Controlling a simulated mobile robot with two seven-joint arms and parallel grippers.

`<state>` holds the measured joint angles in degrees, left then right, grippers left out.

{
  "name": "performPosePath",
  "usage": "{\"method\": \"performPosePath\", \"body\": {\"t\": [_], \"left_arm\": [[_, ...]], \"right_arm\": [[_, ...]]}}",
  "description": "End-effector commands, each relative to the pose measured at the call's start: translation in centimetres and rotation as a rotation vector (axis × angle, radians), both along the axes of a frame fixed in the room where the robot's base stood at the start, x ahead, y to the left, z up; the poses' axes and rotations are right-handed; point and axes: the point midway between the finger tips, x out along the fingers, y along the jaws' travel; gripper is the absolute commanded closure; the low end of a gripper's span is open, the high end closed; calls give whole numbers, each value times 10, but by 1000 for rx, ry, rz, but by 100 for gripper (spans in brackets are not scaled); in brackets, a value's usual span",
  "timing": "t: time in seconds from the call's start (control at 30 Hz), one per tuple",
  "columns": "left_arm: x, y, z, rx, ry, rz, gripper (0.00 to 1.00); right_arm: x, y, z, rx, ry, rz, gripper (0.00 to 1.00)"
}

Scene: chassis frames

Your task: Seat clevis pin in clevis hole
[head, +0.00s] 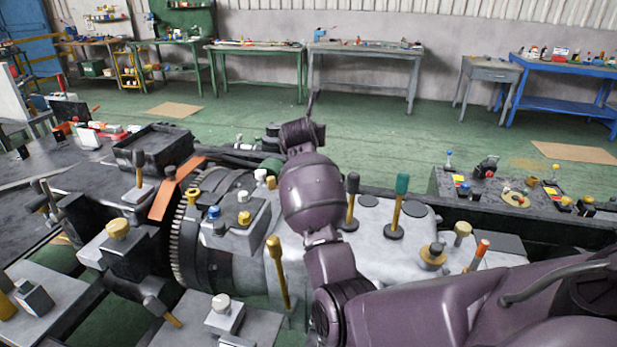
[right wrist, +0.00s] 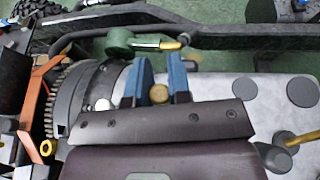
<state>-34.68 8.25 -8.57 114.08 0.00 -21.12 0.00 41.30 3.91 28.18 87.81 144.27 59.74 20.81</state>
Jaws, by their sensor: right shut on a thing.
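My right gripper (right wrist: 160,62) shows in the right wrist view with two blue fingers a small gap apart. A round brass piece, apparently the head of the clevis pin (right wrist: 159,94), sits between them, and the fingers are shut on it. Its shaft is hidden. Just beyond the fingertips lies a green rounded fitting (right wrist: 117,40) with a brass-coloured end (right wrist: 170,45); I cannot tell whether this is the clevis, and no hole is clear. In the head view my purple right arm hides the fingers and the pin; part of a green fitting (head: 270,168) shows beside it. My left gripper is not in view.
A toothed ring (head: 181,245) and orange bracket (head: 172,190) stand left. A dark frame rail (right wrist: 230,44) runs behind the gripper. Workbenches (head: 365,50) stand far back.

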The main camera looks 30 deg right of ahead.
Motion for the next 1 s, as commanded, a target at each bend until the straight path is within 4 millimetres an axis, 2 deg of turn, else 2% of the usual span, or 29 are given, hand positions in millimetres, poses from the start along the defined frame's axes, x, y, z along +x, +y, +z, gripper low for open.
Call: {"method": "performPosePath", "body": {"t": [0.03,0.2,0.3,0.57,0.83,1.0], "left_arm": [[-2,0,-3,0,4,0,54],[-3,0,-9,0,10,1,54],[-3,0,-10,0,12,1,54],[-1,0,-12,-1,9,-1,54],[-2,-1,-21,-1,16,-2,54],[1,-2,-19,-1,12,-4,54]], "right_arm": [[-1,0,-14,-2,4,1,100],[0,0,-47,-1,4,0,100],[0,0,-58,-1,1,0,100],[0,0,-72,-1,0,1,100],[0,0,-114,-1,4,0,100],[0,0,-122,-1,-2,1,100]]}}
